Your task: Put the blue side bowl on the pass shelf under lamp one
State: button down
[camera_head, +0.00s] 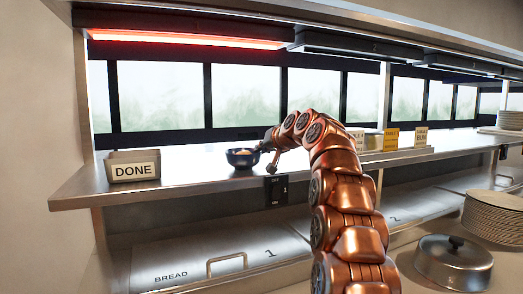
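The blue side bowl (242,159), dark blue with pale brownish food in it, stands upright on the steel pass shelf (190,176), left of the picture's middle. It is below and a little right of the lit red heat lamp (185,40). My gripper (265,154) is just right of the bowl, at the end of my copper arm. Its fingers look spread, one low at the near side and one behind. Whether a finger touches the bowl's rim is too small to tell.
A grey "DONE" box (133,168) stands left on the shelf. A switch box (276,190) marked 1 is on the shelf's front edge. Ticket cards (391,139) stand to the right. Below are a "BREAD" drawer lid (195,262), stacked plates (492,218) and a metal dome (454,262).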

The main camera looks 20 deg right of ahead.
jog(key=shift+f, duration=0.1)
jog(key=c, duration=1.3)
grip_release()
